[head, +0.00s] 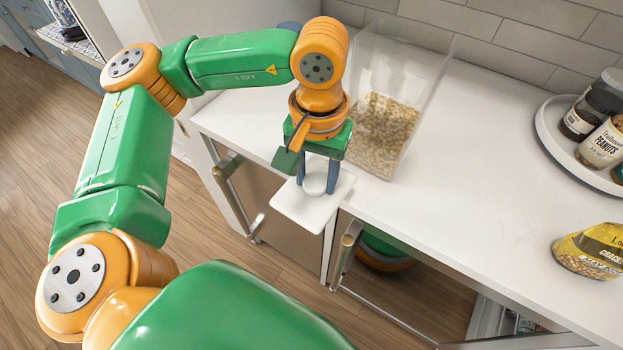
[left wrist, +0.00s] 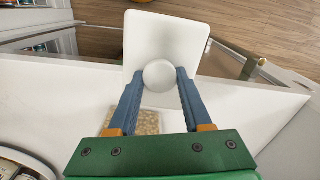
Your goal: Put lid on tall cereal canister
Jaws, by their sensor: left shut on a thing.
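The tall clear canister (head: 418,78) stands upright on the white counter with cereal in its lower part. Its top is open. In the left wrist view, part of its cereal (left wrist: 135,121) shows between and behind my fingers. The lid (head: 296,212) is a white square plate with a round knob. My left gripper (head: 318,180) is shut on the knob, with a blue finger on each side of it. It holds the lid roughly level at the counter's front edge, in front and left of the canister. The left wrist view shows the lid (left wrist: 168,32) beyond the fingertips. My right gripper is out of view.
A round white tray (head: 548,128) with several jars stands at the right of the counter (head: 470,185). A yellow food pack (head: 592,250) lies near the right edge. Metal handles (head: 345,252) stick out below the front edge. The counter's middle is clear.

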